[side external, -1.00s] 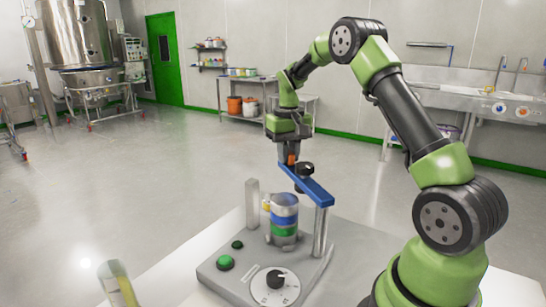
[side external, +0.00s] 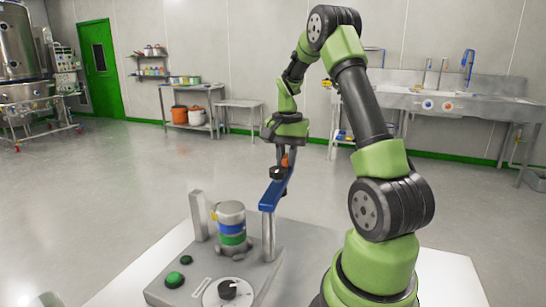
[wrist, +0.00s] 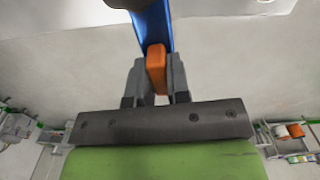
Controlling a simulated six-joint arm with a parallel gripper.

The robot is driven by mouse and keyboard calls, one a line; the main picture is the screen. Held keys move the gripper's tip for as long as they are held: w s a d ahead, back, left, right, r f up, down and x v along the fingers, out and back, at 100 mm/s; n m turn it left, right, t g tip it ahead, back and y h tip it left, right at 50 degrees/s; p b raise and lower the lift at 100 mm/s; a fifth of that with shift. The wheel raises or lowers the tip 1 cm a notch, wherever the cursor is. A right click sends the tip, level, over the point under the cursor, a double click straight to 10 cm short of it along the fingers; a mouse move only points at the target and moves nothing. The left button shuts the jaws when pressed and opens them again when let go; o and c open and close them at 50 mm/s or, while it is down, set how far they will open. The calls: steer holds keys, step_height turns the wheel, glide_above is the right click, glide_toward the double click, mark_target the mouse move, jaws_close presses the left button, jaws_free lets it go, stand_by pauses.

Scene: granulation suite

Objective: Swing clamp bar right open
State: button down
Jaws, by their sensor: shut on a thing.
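The blue clamp bar (side external: 271,195) sits on top of a grey post (side external: 268,238) at the right of the grey base. It points back and slightly right, away from the banded vessel (side external: 231,228), whose top is uncovered. A black knob (side external: 277,172) is on the bar near its far end. My gripper (wrist: 156,65) is shut on the orange tab (wrist: 156,70) at the end of the bar, with a finger on each side. The blue bar (wrist: 153,22) runs away from the tab in the wrist view. In the side view the fingers are small and partly hidden.
A second grey post (side external: 198,215) stands left of the vessel. The base (side external: 215,266) carries green buttons (side external: 174,280) and a black dial (side external: 228,289). Open floor lies behind the white table; a shelf, bench and sink (side external: 440,105) line the far wall.

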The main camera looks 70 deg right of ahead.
steer(key=shift+s+m, duration=0.7)
steer(key=shift+s, duration=0.35)
steer(key=c, duration=1.1)
jaws_free()
steer(key=shift+r, duration=0.15)
step_height(320, 180, up, 10)
steer(key=shift+f, duration=0.15)
